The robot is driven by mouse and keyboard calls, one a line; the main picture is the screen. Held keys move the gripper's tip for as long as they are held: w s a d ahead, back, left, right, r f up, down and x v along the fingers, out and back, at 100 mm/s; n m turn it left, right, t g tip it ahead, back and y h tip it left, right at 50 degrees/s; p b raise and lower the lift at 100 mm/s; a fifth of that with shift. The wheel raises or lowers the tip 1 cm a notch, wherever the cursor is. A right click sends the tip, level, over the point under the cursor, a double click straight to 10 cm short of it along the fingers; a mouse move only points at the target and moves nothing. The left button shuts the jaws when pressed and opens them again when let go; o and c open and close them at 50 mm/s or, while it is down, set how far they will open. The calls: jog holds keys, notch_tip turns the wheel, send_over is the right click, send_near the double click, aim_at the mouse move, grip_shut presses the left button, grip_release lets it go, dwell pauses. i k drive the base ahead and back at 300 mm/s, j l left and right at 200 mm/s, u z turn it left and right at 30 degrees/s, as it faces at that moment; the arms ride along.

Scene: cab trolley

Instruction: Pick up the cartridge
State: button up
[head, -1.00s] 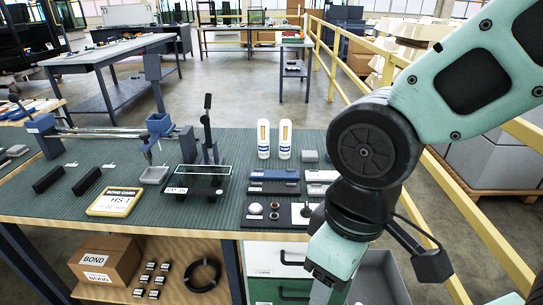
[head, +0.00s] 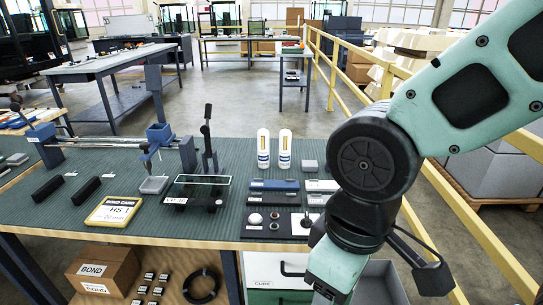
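Two white cartridges with blue bands and orange-yellow strips stand upright side by side on the green bench mat: the left cartridge (head: 263,150) and the right cartridge (head: 284,151). They stand near the mat's back edge, a small gap apart. My arm comes in from the upper right and bends down in front of the bench's right side. Its end runs out of the bottom of the picture, so my gripper's fingers are not seen. Both cartridges stand clear of the arm, to its left.
In front of the cartridges lie blue and white boxes (head: 274,190) and a black tray with small round parts (head: 273,222). A black lever stand (head: 207,160) is to their left. A yellow railing (head: 440,220) runs along the right, and drawers (head: 275,275) sit below the bench.

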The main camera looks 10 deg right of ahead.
aim_at(262, 135)
jog(key=i+j, duration=0.15)
jog(key=j, duration=0.25)
jog(key=i+j+z, duration=0.1)
jog(key=j, duration=0.3)
jog(key=i+j, duration=0.2)
jog(key=j, duration=0.2)
jog(key=i+j+z, duration=0.1)
jog(key=j, duration=0.35)
jog(key=i+j+z, duration=0.1)
jog(key=j, duration=0.3)
jog(key=i+j, duration=0.2)
jog(key=j, duration=0.25)
jog(key=i+j+z, duration=0.1)
jog(key=j, duration=0.3)
